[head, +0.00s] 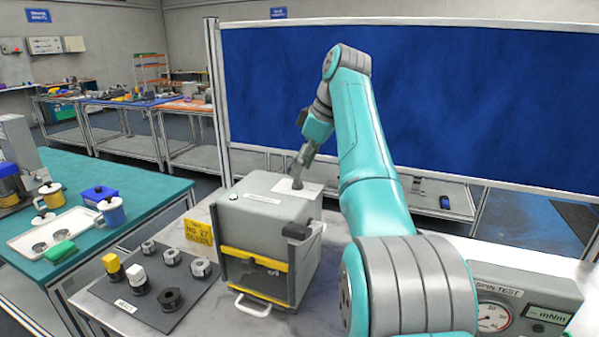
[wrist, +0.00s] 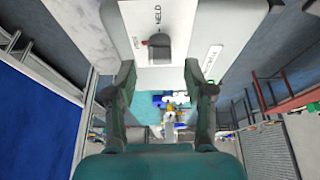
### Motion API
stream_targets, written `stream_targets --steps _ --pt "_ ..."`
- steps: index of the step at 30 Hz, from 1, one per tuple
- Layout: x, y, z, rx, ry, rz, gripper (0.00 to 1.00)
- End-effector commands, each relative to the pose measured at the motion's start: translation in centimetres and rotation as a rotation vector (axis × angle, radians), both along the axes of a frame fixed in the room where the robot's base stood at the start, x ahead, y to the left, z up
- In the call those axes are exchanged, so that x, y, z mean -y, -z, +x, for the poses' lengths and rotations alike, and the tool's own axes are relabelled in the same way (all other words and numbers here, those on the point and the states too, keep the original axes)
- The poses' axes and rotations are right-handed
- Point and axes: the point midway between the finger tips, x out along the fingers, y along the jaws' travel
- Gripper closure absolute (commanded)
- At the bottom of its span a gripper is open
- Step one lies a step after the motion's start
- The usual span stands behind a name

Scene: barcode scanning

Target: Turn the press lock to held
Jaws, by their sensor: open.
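The press (head: 262,215) is a grey box with a yellow front bar, standing on the bench. A white plate (head: 312,190) on its top carries a dark lock knob (head: 297,184). In the wrist view the knob (wrist: 158,48) has a small red mark on its left side, by a small label that is hard to read. The word HELD stands on the plate (wrist: 175,20) beyond the knob. My gripper (wrist: 158,70) is open, with one finger on each side of the knob's line and the knob beyond the tips. In the head view my gripper (head: 300,163) is over the plate.
A dark mat (head: 120,302) with several knob-like parts lies left of the press. A yellow sign (head: 198,231) stands beside it. A spin test gauge (head: 520,305) is at the lower right. A teal table (head: 150,190) with mugs and a tray is at the left.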

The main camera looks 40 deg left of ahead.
Motion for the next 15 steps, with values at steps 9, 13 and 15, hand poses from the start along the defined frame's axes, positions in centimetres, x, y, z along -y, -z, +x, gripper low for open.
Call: stream_targets --steps 9,13,15 --pt "-0.9 2.2 -0.2 0.001 0.0 0.001 0.47" --pt "-0.9 2.2 -0.2 0.001 0.0 0.001 0.47" --pt "-0.9 2.2 -0.2 0.001 0.0 0.001 0.47"
